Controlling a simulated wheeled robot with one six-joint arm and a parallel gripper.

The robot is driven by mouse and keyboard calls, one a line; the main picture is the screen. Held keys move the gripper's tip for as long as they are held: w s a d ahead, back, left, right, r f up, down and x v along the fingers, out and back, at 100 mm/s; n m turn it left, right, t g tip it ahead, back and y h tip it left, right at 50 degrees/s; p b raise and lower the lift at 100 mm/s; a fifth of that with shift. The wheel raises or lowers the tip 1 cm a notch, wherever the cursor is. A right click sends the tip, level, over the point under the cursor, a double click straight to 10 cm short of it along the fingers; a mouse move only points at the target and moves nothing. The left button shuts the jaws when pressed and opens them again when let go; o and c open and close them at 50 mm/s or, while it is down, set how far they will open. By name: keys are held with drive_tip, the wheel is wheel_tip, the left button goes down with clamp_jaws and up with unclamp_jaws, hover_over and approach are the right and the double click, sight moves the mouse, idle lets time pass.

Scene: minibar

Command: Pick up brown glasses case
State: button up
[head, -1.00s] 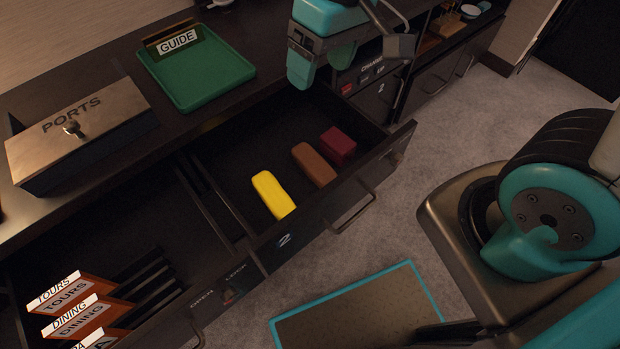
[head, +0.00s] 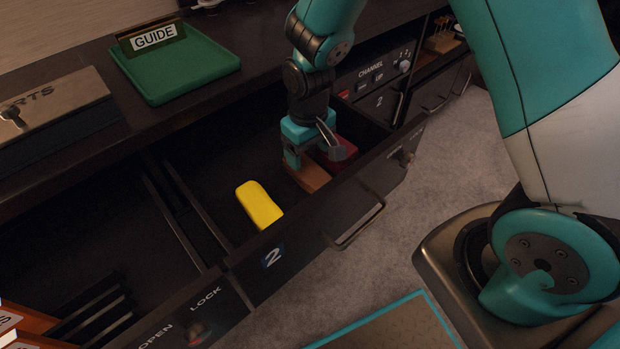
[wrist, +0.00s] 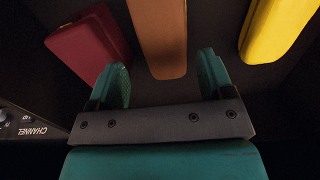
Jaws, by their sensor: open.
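The brown glasses case (head: 309,177) lies in the open drawer between a yellow case and a dark red case. In the head view my gripper (head: 306,160) is down in the drawer over the brown case and hides part of it. In the wrist view the brown case (wrist: 160,38) lies ahead of the gap between my open fingers (wrist: 165,80). Its near end is close to the fingertips, and nothing is held.
The yellow case (head: 259,204) lies left of the brown one, and the dark red case (head: 341,154) lies close on its right. The drawer front (head: 310,222) and a divider (head: 184,207) bound the space. A green tray (head: 180,68) stands on the counter.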

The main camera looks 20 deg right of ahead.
sight(309, 168)
drive_tip(key=f, duration=0.2)
drive_tip(key=f+b, duration=0.1)
drive_tip(key=f, duration=0.1)
drive_tip(key=f+b, duration=0.1)
drive_tip(key=f, duration=0.1)
drive_tip(key=shift+s+a+f, duration=0.1)
drive_tip(key=shift+s+f, duration=0.15)
drive_tip(key=shift+f, duration=0.15)
drive_tip(key=shift+r, duration=0.1)
drive_tip(key=c, duration=0.7)
